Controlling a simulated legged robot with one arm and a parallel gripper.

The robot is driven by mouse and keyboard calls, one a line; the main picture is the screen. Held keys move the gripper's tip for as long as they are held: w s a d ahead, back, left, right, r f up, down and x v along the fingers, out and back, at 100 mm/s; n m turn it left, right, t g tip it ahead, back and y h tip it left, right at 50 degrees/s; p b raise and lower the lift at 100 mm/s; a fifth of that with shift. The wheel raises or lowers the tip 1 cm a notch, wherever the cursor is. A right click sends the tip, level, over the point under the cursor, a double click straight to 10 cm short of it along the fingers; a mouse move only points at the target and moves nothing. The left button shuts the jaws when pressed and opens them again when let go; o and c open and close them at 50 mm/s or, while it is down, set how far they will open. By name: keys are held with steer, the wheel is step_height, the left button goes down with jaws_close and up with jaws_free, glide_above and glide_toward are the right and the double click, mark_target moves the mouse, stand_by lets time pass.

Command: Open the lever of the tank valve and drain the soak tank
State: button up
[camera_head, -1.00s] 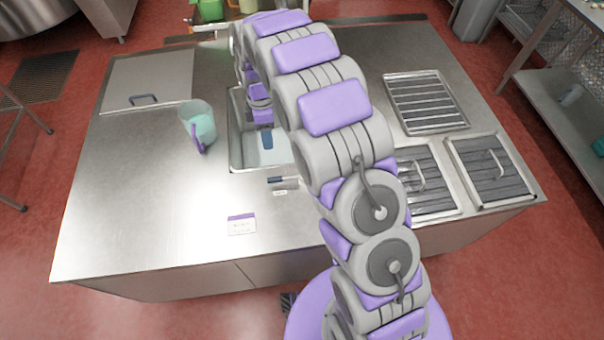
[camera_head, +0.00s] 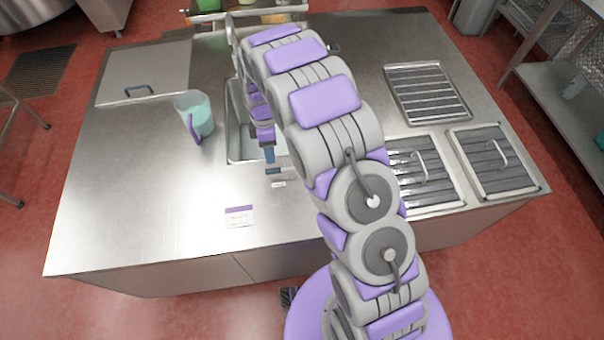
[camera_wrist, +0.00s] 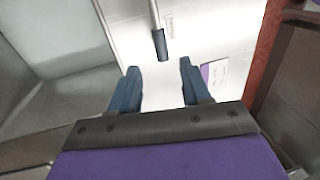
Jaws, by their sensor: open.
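The soak tank (camera_head: 236,140) is a steel basin sunk in the counter; my arm hides part of it. Its wall also shows at the left of the wrist view (camera_wrist: 60,50). The valve lever (camera_head: 273,171) has a dark grip and lies by the tank's front edge, above a small label. In the wrist view the lever's dark grip (camera_wrist: 160,45) is just beyond my fingertips, in line with the gap between them. My gripper (camera_head: 269,157) is open and empty, its blue fingers pointing down near the lever. In the wrist view the fingers (camera_wrist: 160,76) stand apart.
A mint pitcher (camera_head: 200,112) with a purple handle stands left of the tank. A card (camera_head: 239,217) lies in front. A steel lid (camera_head: 145,75) is at back left. A wire rack (camera_head: 427,92) and dark panels with handles (camera_head: 493,160) are at right. The front left counter is clear.

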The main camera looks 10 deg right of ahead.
mark_target(273, 169)
steer(key=shift+s+f+b, duration=0.25)
steer(key=shift+f, duration=0.85)
steer(key=shift+s+f+b, duration=0.2)
steer(key=shift+f+b, duration=0.1)
steer(key=shift+f, duration=0.85)
steer(key=shift+s+f+b, duration=0.25)
steer(key=shift+f, duration=0.85)
steer(key=shift+f, duration=0.1)
